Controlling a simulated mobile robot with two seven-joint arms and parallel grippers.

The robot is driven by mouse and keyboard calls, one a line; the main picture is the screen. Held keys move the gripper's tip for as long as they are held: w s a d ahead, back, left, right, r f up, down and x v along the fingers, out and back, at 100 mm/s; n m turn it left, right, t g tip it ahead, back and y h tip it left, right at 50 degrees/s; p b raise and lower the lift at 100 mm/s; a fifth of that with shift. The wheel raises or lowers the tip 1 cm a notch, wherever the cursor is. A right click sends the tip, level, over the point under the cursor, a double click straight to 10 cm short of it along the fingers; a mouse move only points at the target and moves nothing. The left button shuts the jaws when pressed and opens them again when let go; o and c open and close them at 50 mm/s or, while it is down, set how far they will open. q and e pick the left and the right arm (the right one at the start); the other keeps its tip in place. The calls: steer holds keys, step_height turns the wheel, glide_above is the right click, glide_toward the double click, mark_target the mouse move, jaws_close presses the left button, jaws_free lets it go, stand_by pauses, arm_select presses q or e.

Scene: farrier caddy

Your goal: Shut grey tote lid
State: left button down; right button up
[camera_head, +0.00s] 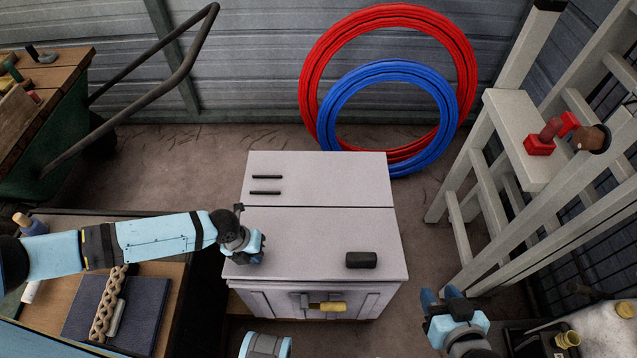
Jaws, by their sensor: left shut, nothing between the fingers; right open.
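The light grey tote (330,300) stands in the middle, with its lid (320,235) lying flat or nearly flat across the top. A dark seam crosses the top behind the lid's front part. Whether the front edge sits fully down I cannot tell. A black block (361,260) is on the lid's front right. A yellow-handled latch (327,306) is on the tote's front. My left gripper (250,258) is shut and empty, over the lid's front left; contact is unclear. My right gripper (443,295) is open and empty, right of the tote's front corner.
A red hose coil (312,75) and a blue hose coil (440,125) lean on the wall behind. A white ladder (520,150) with red items stands at right. A bench (170,300) with a dark mat (75,322) is at left. A wooden-topped cart (60,65) stands back left.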

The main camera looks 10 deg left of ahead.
arm_select(q)
steer(key=shift+s+f+b, duration=0.15)
steer(key=shift+f+b, duration=0.3)
steer(key=shift+f, duration=0.2)
steer(key=shift+r, duration=0.15)
steer(key=shift+w+r+p, duration=0.15)
steer(key=shift+r+p, duration=0.3)
steer(key=shift+r, duration=0.1)
steer(key=shift+w+r+p, duration=0.15)
steer(key=shift+r+p, duration=0.3)
steer(key=shift+r, duration=0.05)
step_height(320, 180, up, 6)
steer(key=p, duration=0.5)
